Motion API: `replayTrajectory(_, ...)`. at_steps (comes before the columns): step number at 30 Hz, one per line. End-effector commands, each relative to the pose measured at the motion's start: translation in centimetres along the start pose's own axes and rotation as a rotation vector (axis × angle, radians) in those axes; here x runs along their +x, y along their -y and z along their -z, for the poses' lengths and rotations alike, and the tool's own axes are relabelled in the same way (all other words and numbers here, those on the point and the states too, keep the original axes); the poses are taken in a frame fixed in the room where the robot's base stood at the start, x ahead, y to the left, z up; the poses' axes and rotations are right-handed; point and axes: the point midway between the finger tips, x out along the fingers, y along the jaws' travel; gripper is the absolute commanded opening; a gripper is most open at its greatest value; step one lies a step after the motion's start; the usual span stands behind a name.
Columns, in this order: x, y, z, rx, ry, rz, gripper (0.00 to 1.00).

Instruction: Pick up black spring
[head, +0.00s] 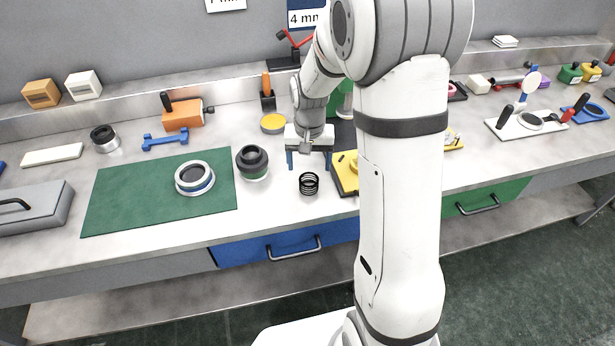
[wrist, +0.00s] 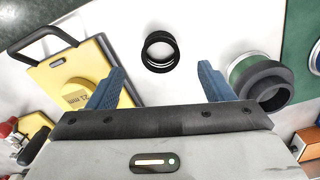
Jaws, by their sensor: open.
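My gripper (head: 308,166) has blue fingers set wide apart and holds nothing. It is behind the spring in the head view. In the wrist view the gripper (wrist: 164,78) points towards the spring without touching it.
A yellow plate with a black handle (wrist: 84,80) lies on one side of the spring. A green mat (head: 130,205) with a ring lies further left. Bench in front of the spring is clear.

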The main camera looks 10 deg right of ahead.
Motion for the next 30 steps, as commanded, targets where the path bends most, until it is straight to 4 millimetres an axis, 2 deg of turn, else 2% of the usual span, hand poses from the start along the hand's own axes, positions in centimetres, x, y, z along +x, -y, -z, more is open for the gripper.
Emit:
replayTrajectory(11, 4.1, 0.0, 0.1, 0.006, 0.007, -0.002, 0.75)
replayTrajectory(18, 7.6, 0.0, -0.1, 0.006, 0.007, -0.002, 0.75)
replayTrajectory(27, 8.2, 0.0, 0.0, 0.006, 0.004, -0.001, 0.75)
replayTrajectory(30, 8.2, -0.1, 0.0, 0.007, 0.004, -0.001, 0.67)
